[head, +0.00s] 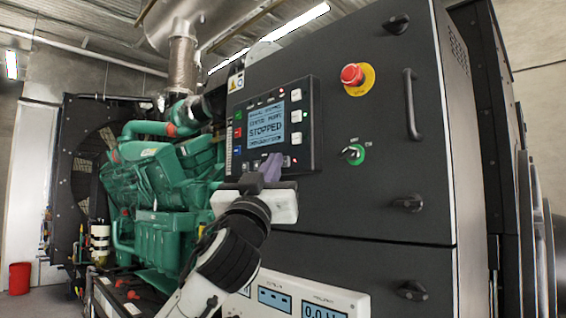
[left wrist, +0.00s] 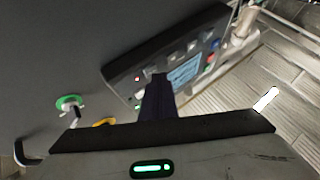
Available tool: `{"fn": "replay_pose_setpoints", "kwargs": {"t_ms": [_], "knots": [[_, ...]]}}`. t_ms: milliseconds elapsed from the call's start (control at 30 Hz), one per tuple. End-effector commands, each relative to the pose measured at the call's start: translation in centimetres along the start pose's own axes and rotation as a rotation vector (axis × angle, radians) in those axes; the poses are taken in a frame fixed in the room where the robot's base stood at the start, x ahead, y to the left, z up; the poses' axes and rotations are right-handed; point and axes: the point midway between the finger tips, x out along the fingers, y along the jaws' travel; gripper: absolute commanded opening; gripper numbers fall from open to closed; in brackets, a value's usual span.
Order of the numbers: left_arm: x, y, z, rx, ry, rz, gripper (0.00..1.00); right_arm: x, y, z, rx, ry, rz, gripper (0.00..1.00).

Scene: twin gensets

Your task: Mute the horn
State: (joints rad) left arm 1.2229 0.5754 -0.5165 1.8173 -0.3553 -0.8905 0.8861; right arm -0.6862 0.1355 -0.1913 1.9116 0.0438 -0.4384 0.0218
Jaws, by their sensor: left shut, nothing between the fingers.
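The control panel (head: 311,110) is a dark box on the genset cabinet's front, with a lit screen (head: 266,120) reading STOPPED. Green, red and blue buttons line its left side, and pale buttons (head: 296,116) line its right. I cannot tell which button mutes the horn. My left gripper (head: 271,162) is shut and empty, its fingertips in front of the panel's lower edge and hiding part of it. In the left wrist view, the shut fingers (left wrist: 158,80) overlap the panel (left wrist: 123,86) near its buttons. I cannot tell whether they touch. My right gripper is not in view.
A red emergency stop (head: 352,75) on a yellow disc, a green-ringed key switch (head: 353,154) and a vertical handle (head: 411,104) stick out to the right. The green engine (head: 165,175) stands at left. A white meter unit (head: 300,294) is below.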

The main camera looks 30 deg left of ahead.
Motion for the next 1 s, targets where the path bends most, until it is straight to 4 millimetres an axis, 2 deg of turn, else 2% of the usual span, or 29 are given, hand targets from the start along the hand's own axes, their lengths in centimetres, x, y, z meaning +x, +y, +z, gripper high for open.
{"fn": "replay_pose_setpoints", "kwargs": {"t_ms": [533,1000], "knots": [[0.3,0.2,0.3,0.001,-0.001,-0.001,0.0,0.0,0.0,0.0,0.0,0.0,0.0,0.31],[-1.0,-0.7,-0.6,0.001,0.0,-0.001,0.0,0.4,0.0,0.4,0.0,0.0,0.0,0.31]]}}
